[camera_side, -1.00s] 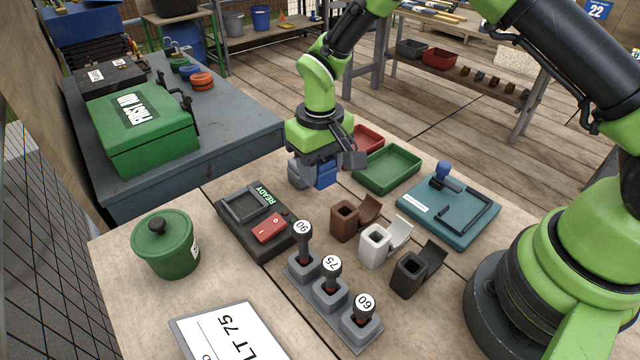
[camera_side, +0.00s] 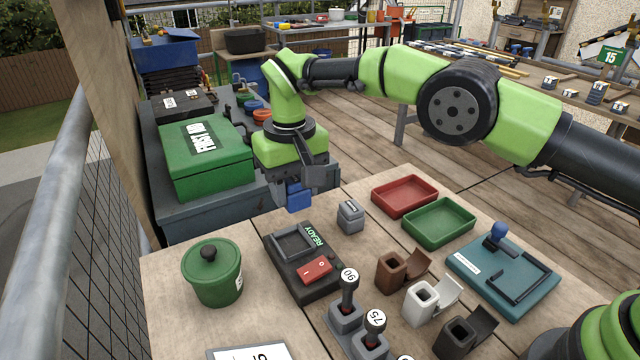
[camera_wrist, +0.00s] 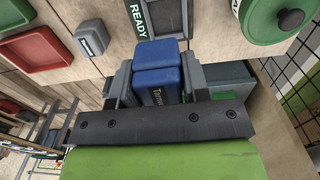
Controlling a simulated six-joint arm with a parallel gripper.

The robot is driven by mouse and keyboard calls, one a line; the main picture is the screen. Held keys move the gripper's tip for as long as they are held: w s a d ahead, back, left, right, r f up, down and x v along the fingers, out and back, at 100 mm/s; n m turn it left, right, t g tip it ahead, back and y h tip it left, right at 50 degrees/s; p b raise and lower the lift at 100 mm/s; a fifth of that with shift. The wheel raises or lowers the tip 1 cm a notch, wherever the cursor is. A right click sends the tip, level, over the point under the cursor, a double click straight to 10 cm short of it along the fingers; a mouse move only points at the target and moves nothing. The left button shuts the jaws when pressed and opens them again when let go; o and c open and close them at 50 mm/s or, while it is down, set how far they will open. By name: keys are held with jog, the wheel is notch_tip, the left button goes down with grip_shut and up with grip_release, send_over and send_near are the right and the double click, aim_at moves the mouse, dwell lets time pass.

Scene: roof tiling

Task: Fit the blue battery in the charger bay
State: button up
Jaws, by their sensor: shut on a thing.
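My gripper (camera_side: 297,186) is shut on the blue battery (camera_side: 298,200) and holds it above the table's far edge, behind the charger. In the wrist view the blue battery (camera_wrist: 157,72) sits between the two fingers, with part of a label showing. The black charger (camera_side: 299,278) lies on the table, with a framed bay (camera_side: 292,241) at its far end, a READY sign and a red switch (camera_side: 316,270). The bay looks empty. The charger (camera_wrist: 160,18) also shows in part in the wrist view, beyond the battery's end.
A small grey block (camera_side: 350,217) stands right of the charger. A green lidded pot (camera_side: 217,275) stands to its left. Red (camera_side: 404,195) and green (camera_side: 439,221) trays, coloured holders and a teal fixture (camera_side: 503,270) lie to the right. Numbered plungers stand in front.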

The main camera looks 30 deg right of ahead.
aim_at(293, 244)
jog(key=shift+a, duration=0.45)
jog(key=shift+f, duration=3.75)
jog(key=shift+f, duration=0.5)
jog(key=o, duration=1.1)
jog(key=shift+o, duration=0.2)
jog(key=shift+r, duration=3.5)
